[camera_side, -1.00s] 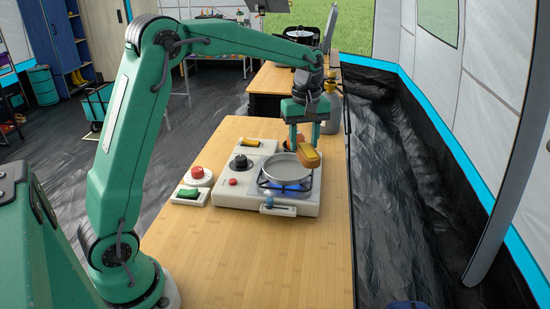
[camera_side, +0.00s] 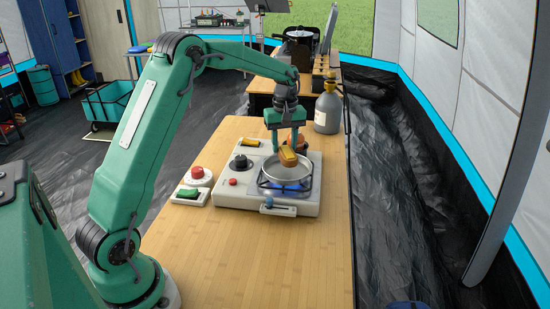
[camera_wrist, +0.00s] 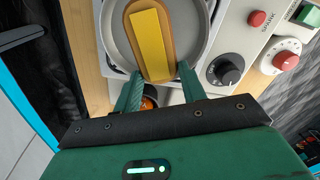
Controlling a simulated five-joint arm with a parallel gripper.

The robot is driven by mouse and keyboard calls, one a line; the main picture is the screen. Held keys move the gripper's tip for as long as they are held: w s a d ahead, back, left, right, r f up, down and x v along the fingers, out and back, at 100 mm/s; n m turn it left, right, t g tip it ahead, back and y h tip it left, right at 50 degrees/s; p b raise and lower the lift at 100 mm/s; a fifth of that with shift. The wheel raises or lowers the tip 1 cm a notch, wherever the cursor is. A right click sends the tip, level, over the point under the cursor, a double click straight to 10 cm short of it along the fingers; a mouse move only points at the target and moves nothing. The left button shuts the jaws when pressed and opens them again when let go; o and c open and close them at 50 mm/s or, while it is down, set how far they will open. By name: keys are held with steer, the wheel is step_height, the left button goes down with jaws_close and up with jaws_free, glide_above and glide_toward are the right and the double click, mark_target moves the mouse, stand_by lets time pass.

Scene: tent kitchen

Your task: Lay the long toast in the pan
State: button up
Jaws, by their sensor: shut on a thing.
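The long toast (camera_side: 288,158) is brown with a yellow top. My gripper (camera_side: 285,148) is shut on one end of it. The round grey pan (camera_side: 284,182) sits on the stove's burner, over a blue glow. The toast is over the pan, inside its rim in the wrist view (camera_wrist: 116,50). I cannot tell whether it touches the pan floor.
An orange-filled bowl (camera_wrist: 149,101) is behind the pan. A grey bottle (camera_side: 327,108) stands at the back right. The wooden table (camera_side: 250,260) is clear in front.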

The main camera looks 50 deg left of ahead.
mark_target(284, 146)
steer(key=shift+f, duration=2.05)
steer(key=shift+f, duration=0.15)
steer(key=o, duration=1)
steer(key=shift+c, duration=0.2)
step_height(284, 146, up, 12)
steer(key=shift+r, duration=0.2)
